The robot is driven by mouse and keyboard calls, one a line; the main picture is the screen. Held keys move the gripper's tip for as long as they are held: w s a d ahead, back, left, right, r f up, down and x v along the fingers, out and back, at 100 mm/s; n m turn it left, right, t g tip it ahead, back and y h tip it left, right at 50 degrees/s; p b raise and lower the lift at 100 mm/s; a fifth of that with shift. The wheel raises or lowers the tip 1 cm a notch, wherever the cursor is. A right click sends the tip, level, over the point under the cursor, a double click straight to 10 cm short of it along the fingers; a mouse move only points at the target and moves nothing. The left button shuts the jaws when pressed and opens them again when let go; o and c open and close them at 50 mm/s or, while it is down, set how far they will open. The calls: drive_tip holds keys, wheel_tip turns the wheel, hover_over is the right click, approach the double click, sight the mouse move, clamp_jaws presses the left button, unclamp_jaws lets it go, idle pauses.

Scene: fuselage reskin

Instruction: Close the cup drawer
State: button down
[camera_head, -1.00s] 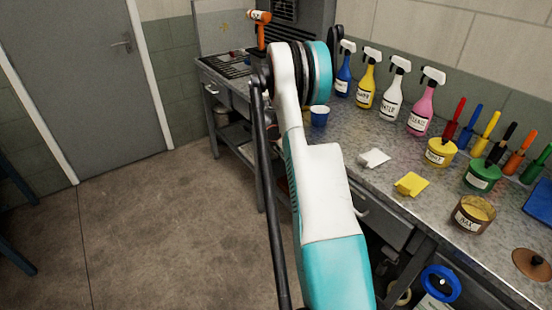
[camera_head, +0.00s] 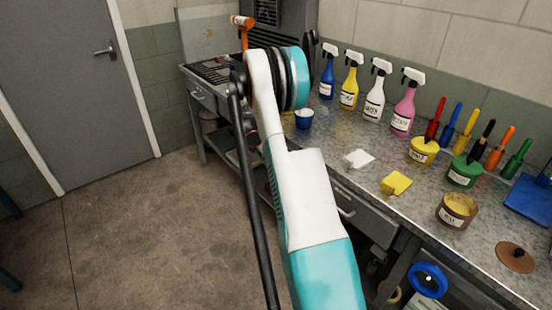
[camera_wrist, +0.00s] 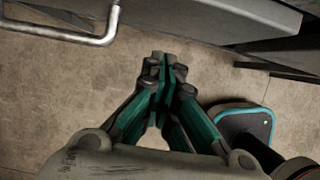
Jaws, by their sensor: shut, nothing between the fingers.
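A grey drawer (camera_head: 372,222) with a metal bar handle (camera_head: 344,208) sits under the workbench top, partly hidden by my arm. Another drawer (camera_head: 203,97) is at the far left end of the bench. I cannot tell which is the cup drawer or how far either stands out. In the wrist view a bar handle (camera_wrist: 75,36) is at the upper left, with a grey drawer-like panel (camera_wrist: 235,22) along the top. My gripper (camera_wrist: 163,58) is shut and empty, below and to the right of that handle, apart from it, over the floor. The head view hides my gripper.
The bench top (camera_head: 325,145) holds a blue cup (camera_head: 304,119), several spray bottles (camera_head: 374,95), paint tins (camera_head: 423,151), a yellow cloth (camera_head: 396,183) and a brown lid (camera_head: 515,257). The floor (camera_head: 160,240) at left is clear.

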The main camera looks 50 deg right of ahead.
drive_tip(key=p+v, duration=0.3)
drive_tip(key=v, duration=0.7)
drive_tip(key=shift+a+p, duration=0.3)
drive_tip(key=shift+a, duration=0.1)
drive_tip(key=shift+w, duration=0.1)
